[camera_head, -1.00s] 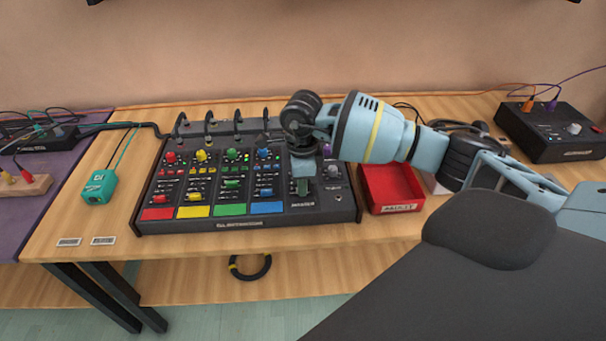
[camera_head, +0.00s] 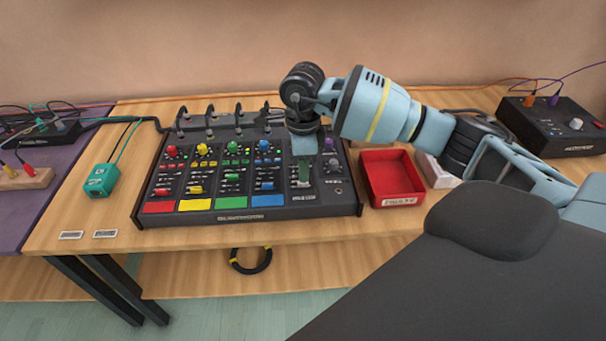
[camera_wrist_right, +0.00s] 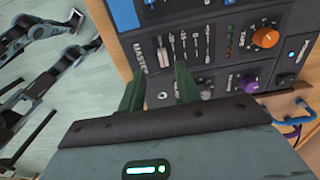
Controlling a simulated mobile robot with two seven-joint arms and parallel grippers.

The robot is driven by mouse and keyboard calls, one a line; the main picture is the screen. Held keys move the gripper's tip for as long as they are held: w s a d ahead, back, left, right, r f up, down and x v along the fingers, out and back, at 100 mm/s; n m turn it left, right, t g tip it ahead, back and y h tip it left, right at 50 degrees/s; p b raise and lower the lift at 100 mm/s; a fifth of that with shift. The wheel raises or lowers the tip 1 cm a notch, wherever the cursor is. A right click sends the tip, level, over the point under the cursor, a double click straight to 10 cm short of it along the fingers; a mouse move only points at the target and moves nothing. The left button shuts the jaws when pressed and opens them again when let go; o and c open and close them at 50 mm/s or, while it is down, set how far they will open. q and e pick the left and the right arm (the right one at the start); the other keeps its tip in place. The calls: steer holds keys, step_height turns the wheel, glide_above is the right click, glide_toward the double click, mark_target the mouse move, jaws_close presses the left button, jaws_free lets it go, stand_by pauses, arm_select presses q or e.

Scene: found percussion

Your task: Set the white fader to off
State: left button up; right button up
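The black mixer (camera_head: 245,215) lies on the wooden table, with red, yellow, green and blue channel strips and a master section at its right end. My right gripper (camera_head: 304,175) points down over the master section and hides part of it. In the right wrist view its two green fingers (camera_wrist_right: 159,88) stand apart, with panel showing between them and no object held. That view shows the master section's slots (camera_wrist_right: 184,46) just beyond the fingers. My left gripper is out of view.
A red tray (camera_head: 398,202) stands close to the mixer's right side. A black box (camera_head: 550,125) with cables is at the far right. A teal box (camera_head: 101,180) stands left of the mixer. Table in front of the mixer is a narrow clear strip.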

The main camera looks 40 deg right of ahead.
step_height(320, 180, up, 3)
steer(key=shift+r, duration=0.2)
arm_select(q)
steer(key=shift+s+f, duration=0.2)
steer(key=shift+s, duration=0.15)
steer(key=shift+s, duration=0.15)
